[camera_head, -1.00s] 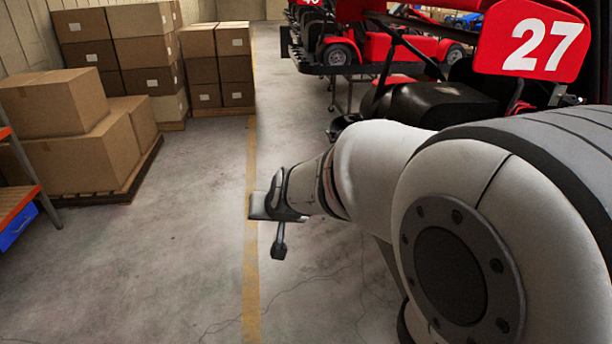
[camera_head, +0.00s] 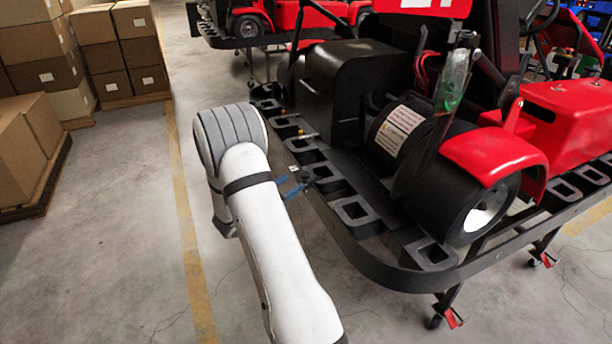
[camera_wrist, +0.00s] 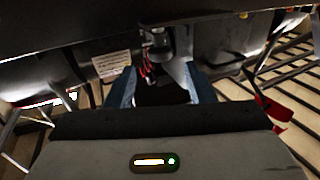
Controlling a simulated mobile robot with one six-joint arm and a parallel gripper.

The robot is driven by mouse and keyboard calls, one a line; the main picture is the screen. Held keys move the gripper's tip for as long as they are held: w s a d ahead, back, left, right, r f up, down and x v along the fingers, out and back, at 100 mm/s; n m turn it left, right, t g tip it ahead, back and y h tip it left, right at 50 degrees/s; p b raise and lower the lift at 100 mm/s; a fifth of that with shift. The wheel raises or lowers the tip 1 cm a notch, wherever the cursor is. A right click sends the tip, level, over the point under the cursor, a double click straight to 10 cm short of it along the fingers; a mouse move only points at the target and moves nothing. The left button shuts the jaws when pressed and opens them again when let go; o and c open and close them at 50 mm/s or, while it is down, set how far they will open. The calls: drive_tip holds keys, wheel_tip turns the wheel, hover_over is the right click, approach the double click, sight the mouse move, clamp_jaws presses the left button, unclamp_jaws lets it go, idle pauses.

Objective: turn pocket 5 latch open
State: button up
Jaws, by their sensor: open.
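The kart stand has a black rim tray (camera_head: 388,262) with a row of square pockets along its near-left edge. My gripper (camera_head: 297,183) is at that edge, beside a pocket (camera_head: 323,172); its blue fingers are spread. A small dark fitting (camera_head: 306,173), perhaps a latch, is at the fingertips. In the wrist view my gripper (camera_wrist: 162,78) is open. A grey knob with a flat lever (camera_wrist: 172,62) hangs under the dark rim ahead, roughly between the blue fingers. I cannot tell whether they touch it. No pocket number is readable.
A red and black kart (camera_head: 495,155) sits on the stand. Its rear tyre (camera_head: 455,200) is near the pockets. Stand legs with red feet (camera_head: 450,316) reach the floor. Cardboard boxes (camera_head: 20,130) are stacked at left. The floor (camera_head: 120,250) between is clear.

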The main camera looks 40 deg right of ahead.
sight(302, 177)
drive_tip(key=d, duration=0.4)
drive_tip(key=w+d+p, duration=0.1)
drive_tip(key=d, duration=0.2)
drive_tip(key=shift+d, duration=0.1)
drive_tip(key=shift+c, duration=0.2)
